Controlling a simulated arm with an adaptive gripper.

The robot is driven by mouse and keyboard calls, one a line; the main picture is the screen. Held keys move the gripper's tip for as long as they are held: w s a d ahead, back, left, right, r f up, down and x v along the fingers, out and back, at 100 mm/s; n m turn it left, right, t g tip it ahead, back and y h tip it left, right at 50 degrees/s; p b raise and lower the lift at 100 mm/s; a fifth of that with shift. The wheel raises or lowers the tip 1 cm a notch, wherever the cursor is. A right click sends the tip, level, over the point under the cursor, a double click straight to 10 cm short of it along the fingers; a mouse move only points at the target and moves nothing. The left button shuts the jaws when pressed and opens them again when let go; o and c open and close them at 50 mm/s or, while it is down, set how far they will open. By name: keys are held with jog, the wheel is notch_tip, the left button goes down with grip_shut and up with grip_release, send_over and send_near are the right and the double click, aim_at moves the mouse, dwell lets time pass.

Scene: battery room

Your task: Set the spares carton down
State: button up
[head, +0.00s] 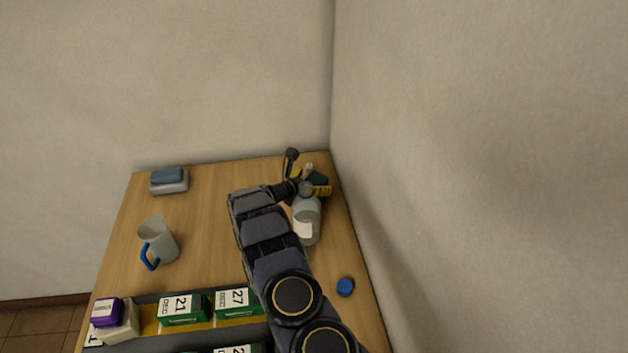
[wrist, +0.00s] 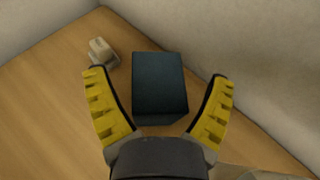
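A dark blue-grey box (wrist: 160,85), which I take to be the spares carton, stands on the wooden table near the back right corner. In the wrist view it lies between the two yellow fingers of my gripper (wrist: 158,78). The fingers are spread wide, with a gap on each side of the box. In the head view my gripper (head: 309,182) is at the far right of the table, and only part of the dark box (head: 318,178) shows between its yellow pads.
A grey bottle (head: 306,222) with a white label stands just in front of the gripper. A small beige object (wrist: 102,51) is left of the box. A jug (head: 160,240), a blue cap (head: 345,287) and dated green boxes (head: 183,309) are nearer. Walls close the back and right.

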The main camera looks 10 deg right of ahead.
jog(key=shift+s+a+r, duration=0.45)
jog(key=shift+a+r, duration=0.15)
jog(key=shift+s+a+r, duration=0.4)
jog(key=shift+a+r, duration=0.15)
jog(key=shift+r, duration=0.05)
notch_tip(320, 180, up, 6)
